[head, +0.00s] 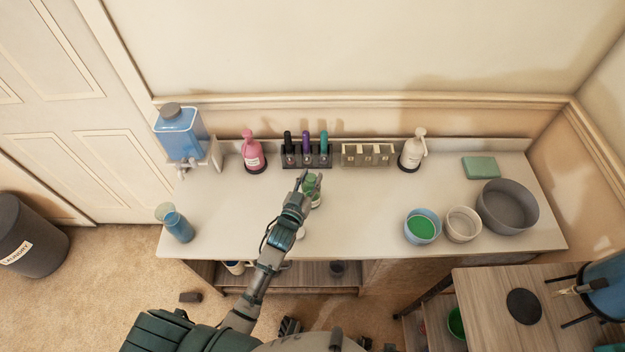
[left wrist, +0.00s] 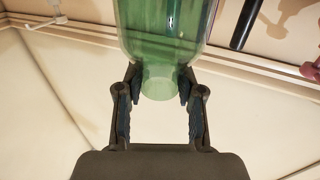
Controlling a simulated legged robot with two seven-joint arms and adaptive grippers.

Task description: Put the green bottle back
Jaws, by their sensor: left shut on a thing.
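The green bottle (head: 314,187) is over the middle of the white counter, in front of the dark rack, in the head view. My left gripper (head: 303,184) is shut on it. In the left wrist view the translucent green bottle (left wrist: 168,35) has its narrow end between the two fingertips of my left gripper (left wrist: 160,88), its wide body beyond them. The arm and gripper hide part of the bottle in the head view. I cannot tell whether the bottle touches the counter. My right gripper is not in view.
A dark rack (head: 293,161) holds black, purple and teal items; a beige rack (head: 352,160) stands beside it. Pink (head: 253,155) and white (head: 410,155) pump bottles flank them. Bowls (head: 507,207) stand right, blue cups (head: 178,228) left. The middle counter (head: 360,220) is clear.

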